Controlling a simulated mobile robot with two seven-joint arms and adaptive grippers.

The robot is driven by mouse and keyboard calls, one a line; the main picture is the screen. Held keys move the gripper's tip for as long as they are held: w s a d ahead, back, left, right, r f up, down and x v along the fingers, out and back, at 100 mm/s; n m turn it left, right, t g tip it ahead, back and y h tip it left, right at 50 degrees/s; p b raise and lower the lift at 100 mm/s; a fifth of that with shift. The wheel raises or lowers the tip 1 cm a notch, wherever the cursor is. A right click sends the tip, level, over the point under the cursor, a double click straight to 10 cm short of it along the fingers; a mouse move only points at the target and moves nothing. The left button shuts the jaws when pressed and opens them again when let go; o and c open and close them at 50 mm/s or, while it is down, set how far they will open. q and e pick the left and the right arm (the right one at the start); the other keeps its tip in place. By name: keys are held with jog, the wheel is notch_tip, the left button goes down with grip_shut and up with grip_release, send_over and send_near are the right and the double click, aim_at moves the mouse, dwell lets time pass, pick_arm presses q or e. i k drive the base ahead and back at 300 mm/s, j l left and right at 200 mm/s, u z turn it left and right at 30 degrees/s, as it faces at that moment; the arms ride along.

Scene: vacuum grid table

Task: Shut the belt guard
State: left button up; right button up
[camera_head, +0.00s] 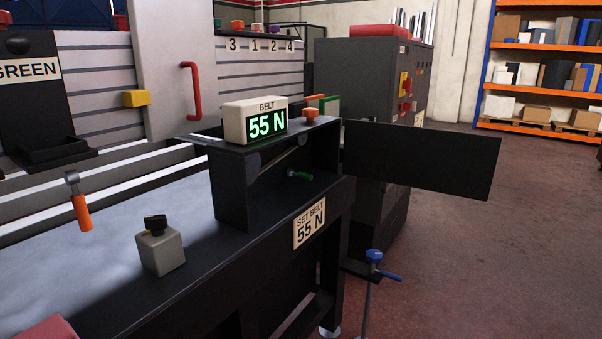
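The belt guard (420,158) appears to be the flat black panel standing out to the right of the dark belt housing (232,188). It is swung open, and the housing's front is uncovered. Inside the housing a pale belt or rod (280,153) and a green handle (299,175) show. A belt display (254,122) on top of the housing reads 55 N. A label (309,224) below reads SET BELT 55 N. Neither of my grippers is in view.
A grey box with a black knob (161,247) and an orange-handled tool (81,210) are at the table's left. A blue-handled valve (375,259) stands below the panel. A dark cabinet (345,80) is behind it. The floor at right is clear.

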aim_at(463, 164)
jog(key=k, duration=0.25)
jog(key=k+u, duration=0.2)
jog(key=u, duration=0.2)
jog(key=k+j+u, duration=0.1)
jog(key=u, duration=0.3)
jog(key=l+u, duration=0.1)
jog(key=u, duration=0.4)
jog(key=l+u, duration=0.1)
jog(key=u, duration=0.9)
jog(key=k+l, duration=0.2)
jog(key=l, duration=0.5)
jog(key=k+l, duration=0.15)
jog(key=l, duration=0.55)
jog(key=k+l, duration=0.2)
jog(key=l, duration=0.5)
jog(key=k+l, duration=0.15)
jog(key=l, duration=0.55)
jog(key=k+l, duration=0.2)
jog(key=l, duration=0.5)
jog(key=k+l, duration=0.15)
jog(key=l, duration=0.55)
jog(key=k+l, duration=0.2)
jog(key=l, duration=0.5)
jog(key=k+l, duration=0.15)
jog(key=l, duration=0.55)
